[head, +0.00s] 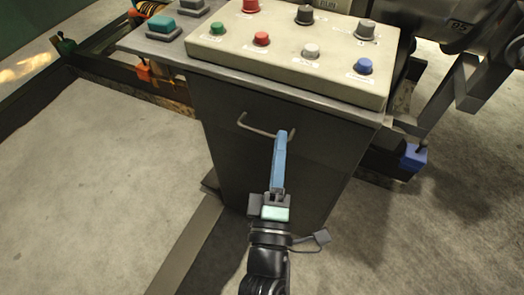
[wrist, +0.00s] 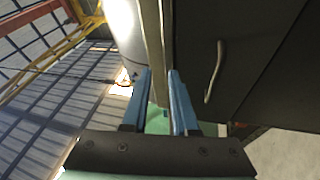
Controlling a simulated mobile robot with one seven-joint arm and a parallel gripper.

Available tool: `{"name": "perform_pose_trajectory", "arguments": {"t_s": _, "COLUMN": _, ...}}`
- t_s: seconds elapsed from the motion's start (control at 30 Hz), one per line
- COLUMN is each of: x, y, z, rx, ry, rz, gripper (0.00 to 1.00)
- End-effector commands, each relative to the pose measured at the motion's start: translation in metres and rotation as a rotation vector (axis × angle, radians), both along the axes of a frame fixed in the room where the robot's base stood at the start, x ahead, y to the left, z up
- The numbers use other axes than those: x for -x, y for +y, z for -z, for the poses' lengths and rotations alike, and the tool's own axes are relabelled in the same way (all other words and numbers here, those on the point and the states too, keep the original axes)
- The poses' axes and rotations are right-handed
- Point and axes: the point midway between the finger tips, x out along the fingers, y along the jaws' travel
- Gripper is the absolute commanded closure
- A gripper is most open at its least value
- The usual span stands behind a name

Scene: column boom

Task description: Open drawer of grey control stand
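The grey control stand (head: 235,165) stands upright in the middle of the head view, with a thin metal bar handle (head: 258,131) on its dark front. The drawer front looks flush with the stand. My gripper (head: 282,134) points at the stand, its blue fingers overlapping the handle's right end in the picture. In the wrist view, the two blue fingers (wrist: 159,72) are apart with no handle between them. The handle (wrist: 215,72) shows there to the right of the fingers, clear of them. The gripper is open and empty.
A sloped control panel (head: 290,60) with several coloured buttons and knobs tops the stand, its ledge overhanging the front. A box with a teal button (head: 163,24) sits at the left. Dark machinery with a blue block (head: 414,156) is at the right. The concrete floor (head: 110,170) at left is mostly clear.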

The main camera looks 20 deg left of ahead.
Motion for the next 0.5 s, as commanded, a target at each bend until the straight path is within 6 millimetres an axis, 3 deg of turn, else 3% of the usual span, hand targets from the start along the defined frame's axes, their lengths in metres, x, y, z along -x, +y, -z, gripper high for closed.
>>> {"name": "perform_pose_trajectory", "arguments": {"t_s": 0.03, "x": 0.011, "y": 0.007, "z": 0.041, "rx": 0.052, "ry": 0.018, "rz": -0.016, "gripper": 0.73}}
{"name": "perform_pose_trajectory", "arguments": {"t_s": 0.1, "x": 0.023, "y": 0.014, "z": 0.069, "rx": 0.114, "ry": 0.027, "rz": -0.034, "gripper": 0.73}}
{"name": "perform_pose_trajectory", "arguments": {"t_s": 0.2, "x": 0.035, "y": 0.020, "z": 0.090, "rx": 0.167, "ry": 0.033, "rz": -0.052, "gripper": 0.73}}
{"name": "perform_pose_trajectory", "arguments": {"t_s": 0.33, "x": 0.036, "y": 0.024, "z": 0.097, "rx": 0.192, "ry": 0.033, "rz": -0.061, "gripper": 0.73}}
{"name": "perform_pose_trajectory", "arguments": {"t_s": 0.5, "x": 0.016, "y": 0.032, "z": 0.091, "rx": 0.191, "ry": 0.030, "rz": -0.062, "gripper": 0.73}}
